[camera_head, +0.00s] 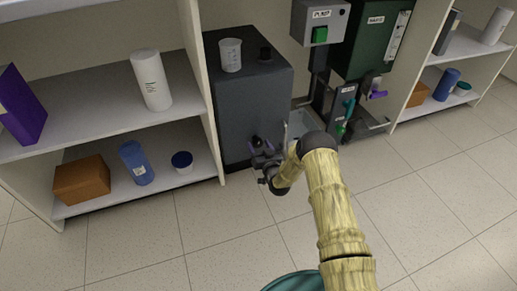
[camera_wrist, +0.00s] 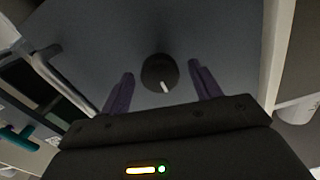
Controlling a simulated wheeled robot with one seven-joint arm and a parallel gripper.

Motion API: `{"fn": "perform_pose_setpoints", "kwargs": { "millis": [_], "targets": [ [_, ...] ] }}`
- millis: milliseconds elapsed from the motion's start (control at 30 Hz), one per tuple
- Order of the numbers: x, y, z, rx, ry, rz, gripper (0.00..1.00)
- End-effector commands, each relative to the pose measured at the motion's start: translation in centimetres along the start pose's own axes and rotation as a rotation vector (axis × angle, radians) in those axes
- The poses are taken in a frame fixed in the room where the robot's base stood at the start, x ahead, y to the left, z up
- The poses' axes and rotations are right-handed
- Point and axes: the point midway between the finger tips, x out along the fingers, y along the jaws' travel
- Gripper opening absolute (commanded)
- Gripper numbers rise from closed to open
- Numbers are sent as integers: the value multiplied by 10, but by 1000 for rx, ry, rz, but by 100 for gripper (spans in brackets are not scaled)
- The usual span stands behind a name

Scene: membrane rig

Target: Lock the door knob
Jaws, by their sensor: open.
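A dark round knob (camera_wrist: 160,73) with a white pointer line sits on the grey face of the dark cabinet (camera_head: 240,110). In the wrist view the line points down and slightly right. My gripper (camera_wrist: 161,75) is open, with one purple finger on each side of the knob and a visible gap on both sides. In the head view my gripper (camera_head: 262,147) is close to the lower front of the cabinet and partly hides that area. I cannot tell how far the fingertips reach along the knob.
The rig with a teal handle (camera_head: 349,107) stands close on the right. A shelf unit (camera_head: 110,118) stands on the left. The floor in front is clear.

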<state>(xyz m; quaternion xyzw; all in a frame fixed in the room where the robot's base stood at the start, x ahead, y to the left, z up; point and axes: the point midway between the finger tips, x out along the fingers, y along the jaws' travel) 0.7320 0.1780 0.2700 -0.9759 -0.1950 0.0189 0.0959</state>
Motion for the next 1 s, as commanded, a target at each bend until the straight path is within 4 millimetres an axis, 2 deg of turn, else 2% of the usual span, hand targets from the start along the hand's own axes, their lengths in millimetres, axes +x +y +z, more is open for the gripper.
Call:
{"fn": "perform_pose_setpoints", "kwargs": {
  "millis": [133,400,467,633,1000],
  "targets": [
    [12,0,1,1,0,0,63],
    [13,0,0,1,-1,1,63],
    [13,0,0,1,-1,1,53],
    [13,0,0,1,-1,1,20],
    [12,0,0,32,-1,1,18]
  ]
}}
